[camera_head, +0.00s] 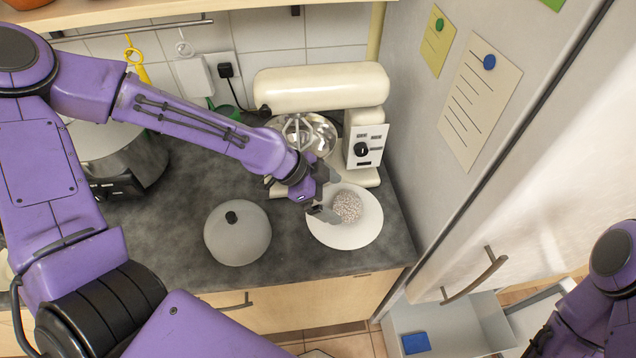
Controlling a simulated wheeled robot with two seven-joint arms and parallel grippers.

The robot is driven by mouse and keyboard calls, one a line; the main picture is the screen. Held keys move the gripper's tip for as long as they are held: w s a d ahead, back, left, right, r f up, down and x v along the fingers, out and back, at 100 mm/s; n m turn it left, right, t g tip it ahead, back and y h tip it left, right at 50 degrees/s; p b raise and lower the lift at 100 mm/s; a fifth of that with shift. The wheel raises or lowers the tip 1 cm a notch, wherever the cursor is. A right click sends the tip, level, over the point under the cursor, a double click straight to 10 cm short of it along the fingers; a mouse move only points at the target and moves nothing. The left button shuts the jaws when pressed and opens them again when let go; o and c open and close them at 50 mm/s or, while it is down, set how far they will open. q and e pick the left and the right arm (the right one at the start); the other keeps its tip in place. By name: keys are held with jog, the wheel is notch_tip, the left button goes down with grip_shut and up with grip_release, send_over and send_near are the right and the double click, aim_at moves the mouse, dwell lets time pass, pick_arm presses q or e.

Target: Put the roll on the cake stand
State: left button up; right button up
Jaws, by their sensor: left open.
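The roll (347,206) is a round, speckled, pinkish-white ball. It rests on the white cake stand (362,236), near the middle of its plate. My left gripper (331,200) is just to the left of the roll, with its dark grey jaws open. One finger lies beside the roll's lower left; I cannot tell whether it touches. My right arm shows at the lower right edge, but its gripper is out of view.
A grey dome lid (237,236) with a black knob stands left of the stand. A cream stand mixer (320,88) with a metal bowl stands behind. A fridge (470,130) closes off the right side. The counter (180,240) is clear between lid and left arm.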

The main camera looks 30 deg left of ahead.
pick_arm(q)
jog(key=p+v, duration=0.1)
jog(key=v, duration=0.7)
jog(key=shift+s, duration=0.15)
